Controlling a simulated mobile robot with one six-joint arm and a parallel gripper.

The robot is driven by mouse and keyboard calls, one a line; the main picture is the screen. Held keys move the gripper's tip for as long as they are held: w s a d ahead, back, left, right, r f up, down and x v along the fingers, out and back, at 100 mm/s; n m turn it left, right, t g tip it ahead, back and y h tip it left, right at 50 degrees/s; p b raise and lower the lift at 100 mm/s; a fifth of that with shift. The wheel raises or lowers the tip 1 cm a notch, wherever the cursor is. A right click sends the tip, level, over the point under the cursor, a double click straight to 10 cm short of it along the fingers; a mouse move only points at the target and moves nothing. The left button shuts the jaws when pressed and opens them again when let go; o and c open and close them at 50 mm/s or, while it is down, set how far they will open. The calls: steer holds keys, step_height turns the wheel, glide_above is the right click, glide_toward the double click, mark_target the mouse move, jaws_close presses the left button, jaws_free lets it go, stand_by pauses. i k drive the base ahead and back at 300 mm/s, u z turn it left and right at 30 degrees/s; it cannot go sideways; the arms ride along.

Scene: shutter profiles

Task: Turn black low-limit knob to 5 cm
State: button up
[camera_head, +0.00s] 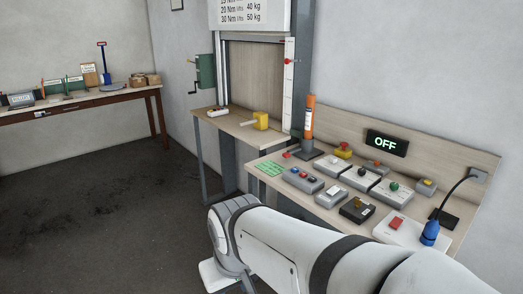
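No knob can be clearly made out as the black low-limit knob. A tall white scale strip (289,85) stands upright on the right post of the frame, with a red knob or pointer (289,61) on its upper part. The strip's markings are too small to read. A small black box (357,209) with a small light-coloured part on top sits on the control bench; I cannot tell whether it bears the knob. My arm crosses the lower right of the view in front of the bench. My gripper is not in view.
The control bench (268,183) holds several button boxes, an orange cylinder (310,118) and a blue plug-like device (430,232). A display (387,142) reads OFF. A yellow block (261,120) sits on the side table (222,121). Open floor (95,220) lies left.

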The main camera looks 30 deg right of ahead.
mark_target(361, 172)
steer(key=z, duration=0.55)
steer(key=i, duration=1.2)
steer(key=z, duration=0.85)
steer(key=i, duration=0.3)
steer(key=z, duration=0.35)
steer(key=k, duration=0.65)
steer(key=z, duration=0.2)
steer(key=i, duration=0.7)
steer(key=u, duration=0.05)
